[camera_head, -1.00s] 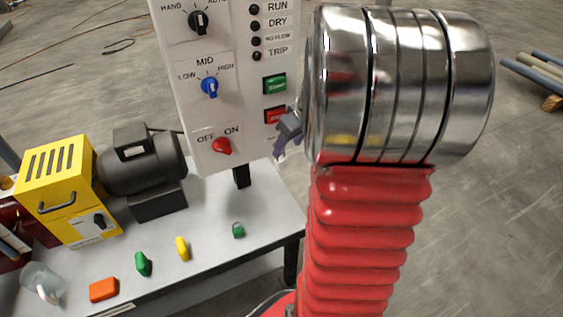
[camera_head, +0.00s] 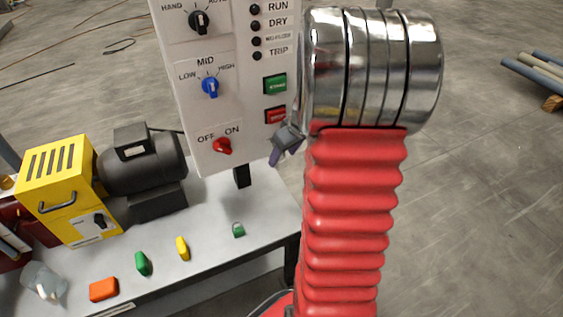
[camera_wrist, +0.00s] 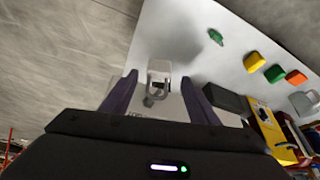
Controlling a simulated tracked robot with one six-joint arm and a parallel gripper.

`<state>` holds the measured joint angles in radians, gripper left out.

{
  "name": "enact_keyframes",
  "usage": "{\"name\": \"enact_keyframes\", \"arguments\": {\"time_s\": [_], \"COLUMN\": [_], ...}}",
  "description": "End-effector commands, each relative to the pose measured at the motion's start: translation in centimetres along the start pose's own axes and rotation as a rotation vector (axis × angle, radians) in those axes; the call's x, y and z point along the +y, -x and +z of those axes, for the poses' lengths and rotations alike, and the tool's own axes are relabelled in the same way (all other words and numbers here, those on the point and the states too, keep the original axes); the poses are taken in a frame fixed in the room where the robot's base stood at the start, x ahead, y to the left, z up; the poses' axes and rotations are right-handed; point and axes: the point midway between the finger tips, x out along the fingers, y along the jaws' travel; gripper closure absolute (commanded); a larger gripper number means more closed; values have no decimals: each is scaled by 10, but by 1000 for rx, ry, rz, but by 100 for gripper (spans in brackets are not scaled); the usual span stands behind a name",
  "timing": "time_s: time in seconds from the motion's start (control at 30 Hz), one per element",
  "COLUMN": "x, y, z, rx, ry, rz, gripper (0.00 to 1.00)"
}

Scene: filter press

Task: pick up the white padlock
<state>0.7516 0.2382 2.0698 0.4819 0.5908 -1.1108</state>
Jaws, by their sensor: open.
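A small white object with a loop-like upper part, which looks like the white padlock (camera_wrist: 158,68), shows in the wrist view between and just beyond my fingertips. Its lower part is dark and hard to make out. I cannot make it out in the head view. My gripper (camera_wrist: 160,78) is open, with one purple finger on each side of the padlock in the picture and no visible contact. In the head view my gripper (camera_head: 283,148) is small, beside the lower right edge of the control panel, partly hidden by my arm.
The control panel (camera_head: 245,140) stands close left of my gripper. The pale table (camera_head: 215,260) holds a green padlock-like piece (camera_head: 238,230), a yellow block (camera_head: 182,248), a green block (camera_head: 142,263), an orange block (camera_head: 103,289), a glass mug (camera_head: 43,281), a motor (camera_head: 143,165) and a yellow box (camera_head: 58,185).

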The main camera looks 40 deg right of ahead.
Motion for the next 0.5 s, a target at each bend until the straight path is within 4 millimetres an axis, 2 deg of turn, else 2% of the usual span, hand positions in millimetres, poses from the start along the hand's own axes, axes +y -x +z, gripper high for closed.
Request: {"name": "enact_keyframes", "arguments": {"time_s": [0.3,0.5], "x": [3,3], "y": [-36,-39], "z": [0,-1], "rx": [-2,0], "ry": [-1,-1], "rz": [-2,0], "gripper": [45,45]}}
